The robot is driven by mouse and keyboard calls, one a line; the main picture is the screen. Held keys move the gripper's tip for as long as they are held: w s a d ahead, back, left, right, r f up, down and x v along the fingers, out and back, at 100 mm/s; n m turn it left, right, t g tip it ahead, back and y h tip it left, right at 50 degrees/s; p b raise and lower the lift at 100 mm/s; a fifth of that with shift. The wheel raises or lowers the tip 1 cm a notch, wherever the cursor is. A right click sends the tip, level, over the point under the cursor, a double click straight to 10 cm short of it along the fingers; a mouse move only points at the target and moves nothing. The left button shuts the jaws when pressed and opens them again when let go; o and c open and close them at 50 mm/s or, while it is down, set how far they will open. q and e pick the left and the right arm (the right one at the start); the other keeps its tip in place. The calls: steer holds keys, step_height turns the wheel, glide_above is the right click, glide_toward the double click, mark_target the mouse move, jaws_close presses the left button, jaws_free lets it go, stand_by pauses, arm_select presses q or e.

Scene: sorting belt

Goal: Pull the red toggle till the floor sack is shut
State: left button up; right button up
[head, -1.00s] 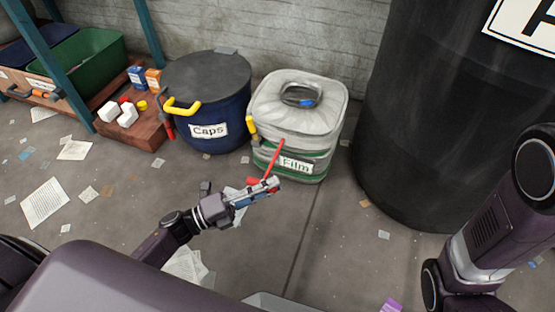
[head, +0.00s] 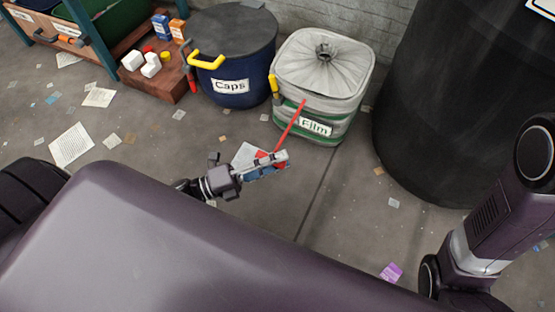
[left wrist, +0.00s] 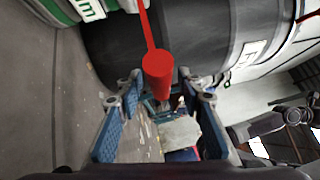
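The floor sack (head: 318,80), pale and labelled "Film", stands on the floor right of centre in the head view. Its top is gathered in folds to a small dark-centred tuft; whether a tiny hole is left I cannot tell. A straight, taut red cord runs from its front to the red toggle (left wrist: 157,72). My left gripper (head: 279,161) is low in front of the sack. In the left wrist view its fingers (left wrist: 160,82) stand either side of the toggle, which lies between the tips and looks held. My right arm shows at the right; its gripper is out of view.
A blue "Caps" bin (head: 238,95) with a grey lid stands left of the sack. A big black drum (head: 440,110) stands to the right. A low wooden block (head: 160,85) holds small items. Papers (head: 71,146) litter otherwise open floor.

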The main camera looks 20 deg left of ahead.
arm_select(q)
steer(key=v, duration=1.2)
stand_by(0.4)
